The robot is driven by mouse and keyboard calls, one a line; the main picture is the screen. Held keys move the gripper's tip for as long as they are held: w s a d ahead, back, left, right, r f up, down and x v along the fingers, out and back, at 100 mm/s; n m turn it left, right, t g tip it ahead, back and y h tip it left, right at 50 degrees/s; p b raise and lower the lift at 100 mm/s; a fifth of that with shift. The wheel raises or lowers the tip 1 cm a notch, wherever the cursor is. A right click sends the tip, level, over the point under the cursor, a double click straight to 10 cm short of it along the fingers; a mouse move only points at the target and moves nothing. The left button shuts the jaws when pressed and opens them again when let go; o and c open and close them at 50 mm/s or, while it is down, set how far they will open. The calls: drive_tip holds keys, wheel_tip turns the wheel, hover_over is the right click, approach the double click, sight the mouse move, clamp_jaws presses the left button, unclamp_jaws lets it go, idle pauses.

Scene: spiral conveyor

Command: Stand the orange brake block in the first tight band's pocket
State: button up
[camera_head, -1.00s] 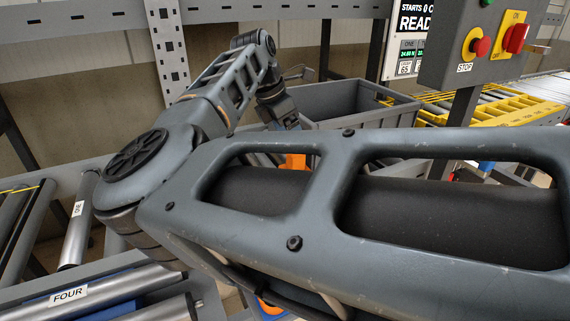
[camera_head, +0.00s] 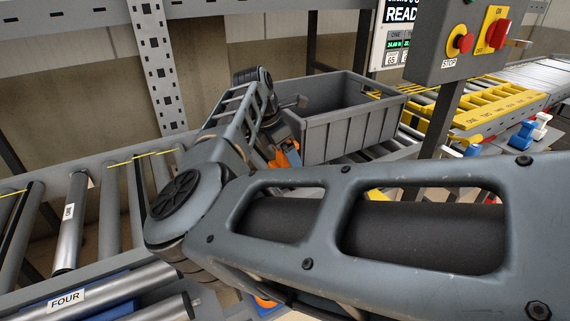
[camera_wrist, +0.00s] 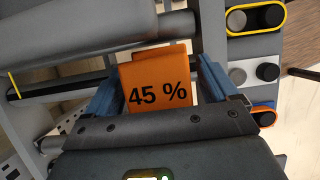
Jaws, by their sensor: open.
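The orange brake block (camera_wrist: 157,82), marked "45 %", stands between the two blue-grey fingers of my gripper (camera_wrist: 160,76) in the wrist view. The fingers are open to either side of it; I cannot tell whether they touch it. In the head view my gripper (camera_head: 280,135) is at the near left end of a grey crate, and an orange part (camera_head: 290,153) shows beside it, mostly hidden by my arm. Rollers (camera_wrist: 100,75) run just beyond the block in the wrist view. I cannot make out the first tight band's pocket.
The grey crate (camera_head: 352,135) stands on the conveyor. A yellow rack (camera_head: 500,105) and a control box (camera_head: 465,45) with red buttons are at right. Rollers labelled ONE (camera_head: 72,225) and FOUR (camera_head: 110,290) lie at left. Round-ended parts (camera_wrist: 255,17) sit at right in the wrist view.

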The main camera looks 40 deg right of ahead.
drive_tip(key=shift+r, duration=0.1)
clamp_jaws()
idle(0.7)
